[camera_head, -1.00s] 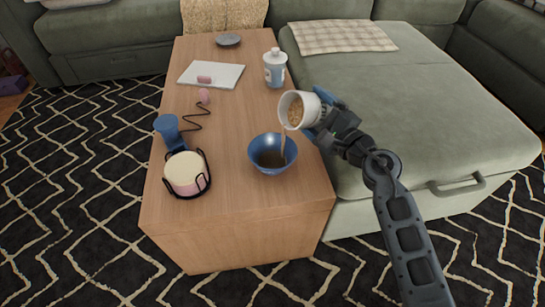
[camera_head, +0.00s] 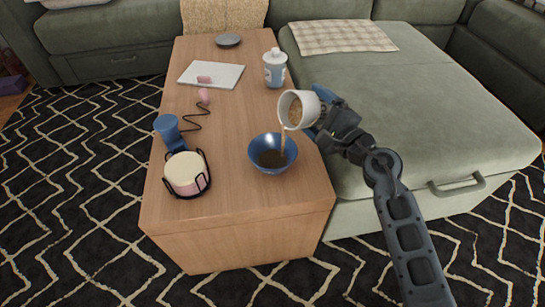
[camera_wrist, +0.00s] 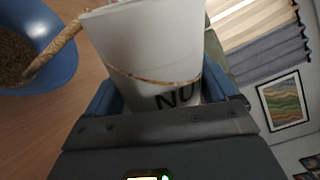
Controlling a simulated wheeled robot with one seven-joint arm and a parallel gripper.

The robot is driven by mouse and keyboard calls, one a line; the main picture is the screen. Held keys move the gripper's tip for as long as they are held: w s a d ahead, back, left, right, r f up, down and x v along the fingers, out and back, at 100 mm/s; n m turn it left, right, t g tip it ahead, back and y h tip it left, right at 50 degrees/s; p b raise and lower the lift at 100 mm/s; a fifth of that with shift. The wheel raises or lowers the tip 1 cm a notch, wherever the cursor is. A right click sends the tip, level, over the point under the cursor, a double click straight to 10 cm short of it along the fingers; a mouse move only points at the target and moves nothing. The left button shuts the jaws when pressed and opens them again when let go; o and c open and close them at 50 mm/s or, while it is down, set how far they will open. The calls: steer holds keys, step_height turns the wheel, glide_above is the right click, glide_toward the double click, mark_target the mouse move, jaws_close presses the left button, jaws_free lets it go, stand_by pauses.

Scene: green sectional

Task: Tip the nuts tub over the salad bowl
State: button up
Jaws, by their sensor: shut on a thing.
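My gripper (camera_head: 328,118) is shut on the white nuts tub (camera_head: 303,108), above and to the right of the salad bowl. The tub is tipped with its mouth to the left, and a tan stream of nuts (camera_head: 284,140) runs from it into the blue salad bowl (camera_head: 273,153). The bowl stands upright near the table's right front and has brown contents. In the wrist view the tub (camera_wrist: 150,45) fills the middle, with part of its "NU" lettering showing, and the bowl (camera_wrist: 62,50) is at the left, with nuts inside.
A green sofa (camera_head: 420,100) borders the right side.

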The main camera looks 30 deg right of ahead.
steer(key=shift+a+r+n, duration=0.15)
steer(key=shift+r+n, duration=0.6)
steer(key=shift+n, duration=0.35)
stand_by(1.9)
steer(key=m, duration=0.1)
steer(key=f+m+p, duration=0.1)
steer(key=m, duration=0.1)
steer(key=shift+d+f+m, duration=0.2)
steer(key=shift+m, duration=0.1)
steer(key=d+r+m+p, duration=0.1)
steer(key=p, duration=0.1)
steer(key=d+r+m+p, duration=0.1)
steer(key=m+p, duration=0.1)
steer(key=shift+w+r, duration=0.1)
steer(key=shift+r, duration=0.25)
steer(key=shift+d+r+m+p, duration=0.3)
steer(key=shift+d+m+p, duration=0.1)
steer(key=shift+m+p, duration=0.65)
steer(key=shift+d+f+m, duration=0.1)
steer(key=shift+f+m, duration=0.05)
steer(key=shift+m, duration=0.1)
